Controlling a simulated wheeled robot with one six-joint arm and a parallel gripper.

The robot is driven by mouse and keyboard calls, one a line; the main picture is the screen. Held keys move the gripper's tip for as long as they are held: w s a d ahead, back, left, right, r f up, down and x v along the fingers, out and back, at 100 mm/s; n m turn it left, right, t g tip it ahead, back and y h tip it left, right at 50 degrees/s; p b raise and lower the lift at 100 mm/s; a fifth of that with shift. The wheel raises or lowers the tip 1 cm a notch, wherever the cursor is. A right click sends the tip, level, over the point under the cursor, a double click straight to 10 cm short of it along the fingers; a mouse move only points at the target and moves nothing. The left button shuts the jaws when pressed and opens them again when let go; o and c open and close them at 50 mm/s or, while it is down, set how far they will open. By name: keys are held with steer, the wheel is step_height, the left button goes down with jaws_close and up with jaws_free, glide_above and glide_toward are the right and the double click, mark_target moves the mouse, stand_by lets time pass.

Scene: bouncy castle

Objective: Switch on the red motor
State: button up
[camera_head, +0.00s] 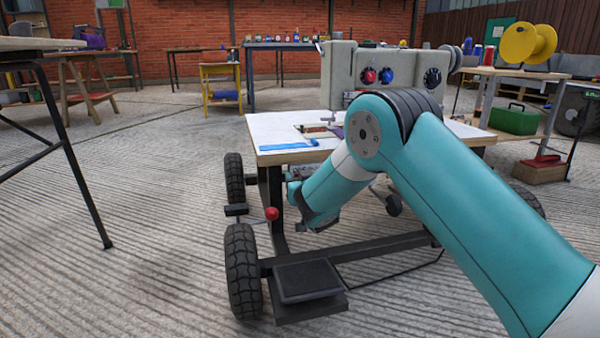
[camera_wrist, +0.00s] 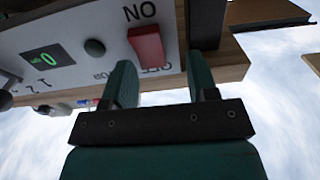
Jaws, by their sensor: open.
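In the wrist view, a red rocker switch (camera_wrist: 146,43) sits on a white control panel (camera_wrist: 75,22), between "ON" lettering that appears upside down and partly hidden "OFF" lettering. My gripper (camera_wrist: 162,64) is open and empty, its teal fingers pointing up at the panel. The left fingertip is close to the switch's lower left; I cannot tell whether it touches. The right finger is near the panel's right edge. In the head view, my arm bends down beside the wheeled sewing table (camera_head: 283,158), and the panel is hidden. I cannot make out a red motor body.
The panel also bears a dark round button (camera_wrist: 95,47) and a small green display (camera_wrist: 44,57). A dark post (camera_wrist: 203,25) stands close to the right finger. On the table stands a grey machine (camera_head: 340,75); a red ball knob (camera_head: 272,213) juts out near the left wheels.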

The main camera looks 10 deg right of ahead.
steer(key=shift+w+d, duration=0.2)
steer(key=shift+w, duration=0.05)
steer(key=shift+d, duration=0.1)
steer(key=shift+d, duration=0.1)
steer(key=c, duration=0.9)
steer(key=t+b, duration=0.1)
steer(key=f+t+b, duration=0.1)
steer(key=t, duration=0.1)
steer(key=shift+s, duration=0.2)
steer(key=shift+r, duration=0.1)
